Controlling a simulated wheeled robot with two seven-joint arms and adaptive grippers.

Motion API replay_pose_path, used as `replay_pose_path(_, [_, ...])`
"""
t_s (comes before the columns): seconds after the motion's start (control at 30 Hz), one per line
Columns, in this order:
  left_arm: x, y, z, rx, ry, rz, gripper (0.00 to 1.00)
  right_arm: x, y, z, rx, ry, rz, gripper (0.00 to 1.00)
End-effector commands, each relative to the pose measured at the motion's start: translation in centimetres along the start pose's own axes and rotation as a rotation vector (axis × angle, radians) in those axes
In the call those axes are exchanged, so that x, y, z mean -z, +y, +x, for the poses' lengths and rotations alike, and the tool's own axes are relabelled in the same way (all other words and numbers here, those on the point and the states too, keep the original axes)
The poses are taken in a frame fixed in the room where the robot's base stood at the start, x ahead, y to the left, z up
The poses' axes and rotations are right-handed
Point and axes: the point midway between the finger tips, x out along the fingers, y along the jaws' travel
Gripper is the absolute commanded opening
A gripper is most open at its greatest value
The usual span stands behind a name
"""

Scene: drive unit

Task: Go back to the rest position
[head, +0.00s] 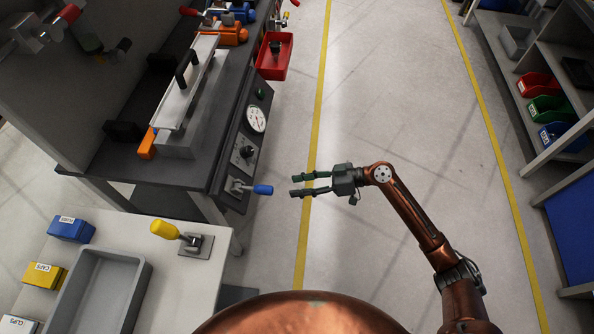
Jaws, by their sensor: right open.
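My right gripper (305,184) is in the middle of the head view, at the end of my copper-coloured arm, which comes in from the lower right. Its two dark fingers point left and stand apart with nothing between them. It hangs over the open floor, a little to the right of a blue-handled lever (262,190) on the front of the workbench, and appears apart from it. My left gripper is not in this view.
The workbench (215,175) with a gauge (256,119) and a red bin (272,58) stands at left. A side table with a yellow-handled lever (164,229) and grey tray (137,278) is lower left. Shelves with coloured bins (546,108) stand right. The floor aisle (400,90) is clear.

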Motion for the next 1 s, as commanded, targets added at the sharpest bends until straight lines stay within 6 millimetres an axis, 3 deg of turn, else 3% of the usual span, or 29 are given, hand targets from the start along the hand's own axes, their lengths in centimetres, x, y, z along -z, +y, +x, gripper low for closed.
replay_pose_path(0.27, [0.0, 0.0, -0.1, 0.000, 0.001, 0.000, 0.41, -0.2, 0.2, 0.0, -0.007, -0.001, 0.007, 0.41])
replay_pose_path(0.37, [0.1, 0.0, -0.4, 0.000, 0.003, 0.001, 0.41, -1.8, 1.7, -0.4, -0.056, -0.006, 0.049, 0.41])
replay_pose_path(0.47, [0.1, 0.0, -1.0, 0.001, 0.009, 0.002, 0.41, -5.5, 4.6, -1.4, -0.164, -0.019, 0.136, 0.41])
replay_pose_path(0.6, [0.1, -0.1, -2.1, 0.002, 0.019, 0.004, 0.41, -14.2, 8.7, -3.8, -0.363, -0.062, 0.297, 0.41])
replay_pose_path(0.73, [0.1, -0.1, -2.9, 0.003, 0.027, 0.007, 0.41, -23.2, 10.3, -6.6, -0.534, -0.121, 0.431, 0.41])
replay_pose_path(0.87, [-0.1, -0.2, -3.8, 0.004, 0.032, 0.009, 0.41, -32.3, 9.7, -9.5, -0.683, -0.193, 0.542, 0.41])
replay_pose_path(1.0, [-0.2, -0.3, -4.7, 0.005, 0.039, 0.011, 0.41, -41.7, 6.7, -12.5, -0.820, -0.287, 0.640, 0.41])
